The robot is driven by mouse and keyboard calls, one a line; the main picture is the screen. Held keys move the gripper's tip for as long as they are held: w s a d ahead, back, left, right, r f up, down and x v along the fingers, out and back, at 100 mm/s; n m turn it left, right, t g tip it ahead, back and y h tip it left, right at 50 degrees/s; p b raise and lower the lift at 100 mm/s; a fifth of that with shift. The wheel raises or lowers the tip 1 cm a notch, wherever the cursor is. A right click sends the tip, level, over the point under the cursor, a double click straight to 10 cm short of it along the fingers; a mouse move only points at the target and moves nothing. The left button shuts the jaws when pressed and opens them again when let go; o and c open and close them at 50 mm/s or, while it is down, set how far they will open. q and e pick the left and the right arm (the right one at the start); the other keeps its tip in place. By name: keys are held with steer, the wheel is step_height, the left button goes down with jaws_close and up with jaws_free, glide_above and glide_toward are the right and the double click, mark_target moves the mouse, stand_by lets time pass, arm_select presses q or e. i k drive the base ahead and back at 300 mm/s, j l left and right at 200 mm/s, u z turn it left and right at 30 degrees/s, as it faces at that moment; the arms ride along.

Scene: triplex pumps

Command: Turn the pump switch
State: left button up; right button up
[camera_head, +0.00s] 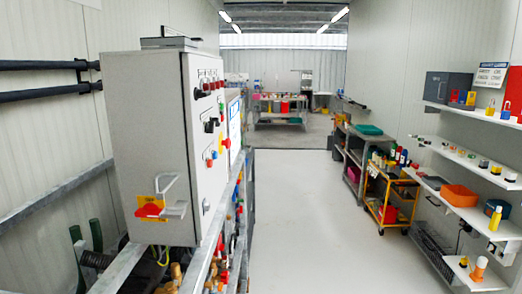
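A grey control cabinet (150,120) stands close by on the left. A red rotary switch handle (150,209) on a yellow plate sits low on the cabinet side facing me. A grey bent bracket (174,208) is beside it. The narrow front panel (207,125) carries red knobs at the top, black switches (211,124) in the middle and small coloured buttons below. A red and yellow knob (225,142) sticks out at the panel's right edge. I cannot tell which one is the pump switch. Neither of my grippers shows.
A metal frame (213,242) with valves and fittings runs back below the cabinet. The pale floor aisle (300,210) is clear. Wall shelves (467,159) with bottles and boxes line the right side, with a yellow cart (391,183) beyond. A stocked table (281,117) stands far back.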

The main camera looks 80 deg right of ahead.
mark_target(210, 126)
steer(key=z, duration=2.4)
